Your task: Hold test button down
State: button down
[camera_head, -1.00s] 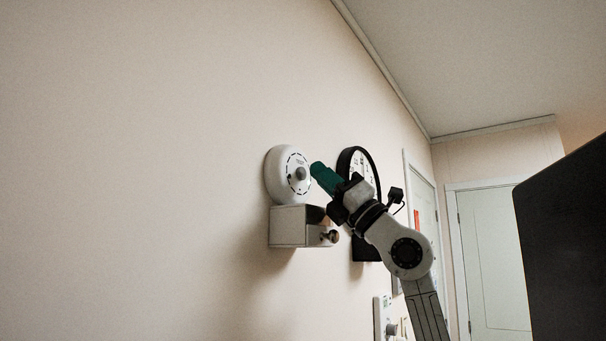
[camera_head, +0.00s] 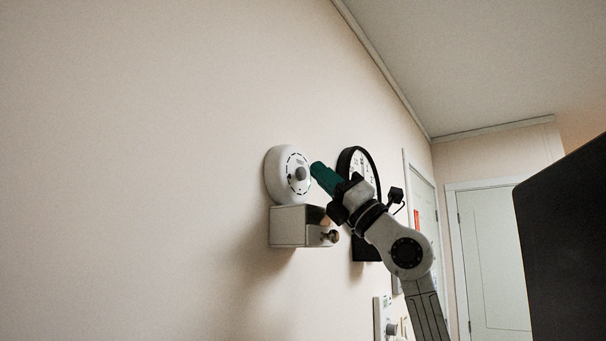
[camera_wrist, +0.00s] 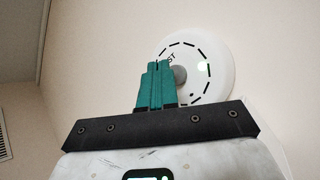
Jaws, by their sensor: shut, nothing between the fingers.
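A round white alarm (camera_head: 281,181) is fixed to the wall, with a ring of dark slots and a grey test button (camera_head: 300,174) at its centre. In the wrist view the alarm (camera_wrist: 215,62) lies beyond my fingers, and the grey button (camera_wrist: 180,76) shows just right of their tips, partly hidden. My gripper (camera_head: 316,167) has teal fingers that are shut and empty. It also shows in the wrist view (camera_wrist: 158,66). In the head view the fingertips are to the right of the button, with a small gap.
A white box-like wall fixture (camera_head: 288,227) with a dark knob (camera_head: 330,237) is just below the alarm. A black-rimmed clock (camera_head: 346,160) hangs behind my gripper. A dark panel (camera_head: 565,240) stands at the far right. The wall left of the alarm is bare.

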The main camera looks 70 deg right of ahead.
jog(key=shift+w, duration=0.1)
dwell(0.3)
jog(key=shift+w+d+p, duration=0.1)
jog(key=shift+w+p, duration=0.2)
jog(key=shift+p, duration=0.1)
jog(key=shift+w, duration=0.4)
dwell(1.5)
jog(key=shift+s+p, duration=0.2)
jog(key=shift+p, duration=0.1)
jog(key=shift+s, duration=0.6)
jog(key=s, duration=0.2)
jog(key=s+a+p, duration=0.1)
jog(key=s, duration=0.2)
jog(key=shift+a+p, duration=0.2)
jog(key=shift+p, duration=0.1)
